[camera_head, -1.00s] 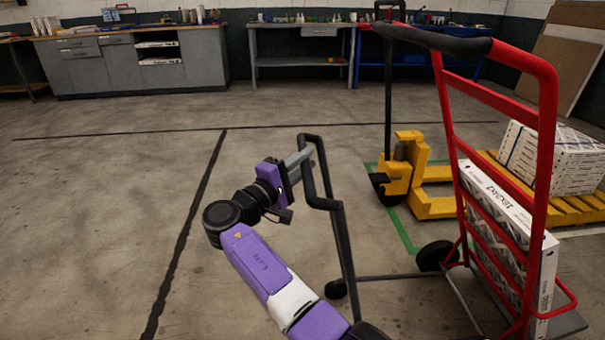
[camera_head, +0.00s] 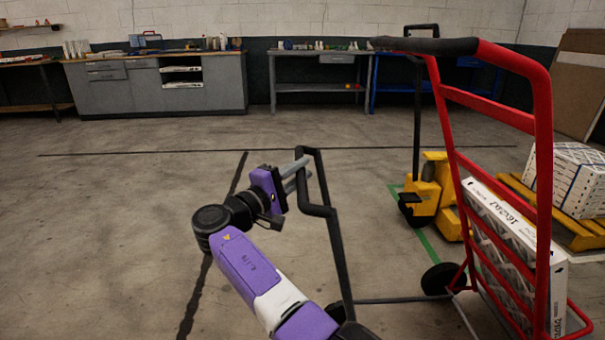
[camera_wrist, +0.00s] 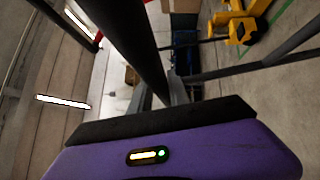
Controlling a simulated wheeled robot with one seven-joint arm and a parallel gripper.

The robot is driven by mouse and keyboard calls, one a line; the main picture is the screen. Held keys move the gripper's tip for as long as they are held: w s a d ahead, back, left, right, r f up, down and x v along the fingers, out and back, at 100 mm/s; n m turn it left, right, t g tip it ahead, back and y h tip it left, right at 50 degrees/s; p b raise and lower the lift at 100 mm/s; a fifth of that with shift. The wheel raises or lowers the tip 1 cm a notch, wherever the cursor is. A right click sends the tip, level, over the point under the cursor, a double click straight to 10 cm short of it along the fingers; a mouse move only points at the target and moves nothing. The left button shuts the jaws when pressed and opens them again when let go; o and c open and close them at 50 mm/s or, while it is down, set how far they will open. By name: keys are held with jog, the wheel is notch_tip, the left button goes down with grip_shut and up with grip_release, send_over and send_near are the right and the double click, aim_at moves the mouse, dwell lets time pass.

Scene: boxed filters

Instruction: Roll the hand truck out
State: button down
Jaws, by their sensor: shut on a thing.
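The hand truck (camera_head: 543,150) has a red tubular frame with a black grip along its top. It stands at the right of the head view, with a boxed filter (camera_head: 505,235) upright on its toe plate. A black bent-tube handle (camera_head: 337,255) joins it through a low bar near the floor, with a black wheel (camera_head: 443,279) beside it. My gripper (camera_head: 300,170) is shut on the upper part of this black handle. In the wrist view a dark tube (camera_wrist: 130,35) runs close in front of the gripper; the grip itself is partly hidden.
A yellow pallet jack (camera_head: 430,190) and a yellow pallet with white boxes (camera_head: 572,180) stand close behind the hand truck at right. Grey cabinets (camera_head: 155,85) and a workbench (camera_head: 315,88) line the back wall. The floor at left and centre is clear.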

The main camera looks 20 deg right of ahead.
jog(key=c, duration=1.3)
grip_release()
jog(key=shift+o, duration=0.2)
jog(key=p+v, duration=0.2)
jog(key=v, duration=0.5)
jog(key=shift+s+a, duration=0.15)
jog(key=shift+a, duration=0.15)
jog(key=shift+f, duration=0.1)
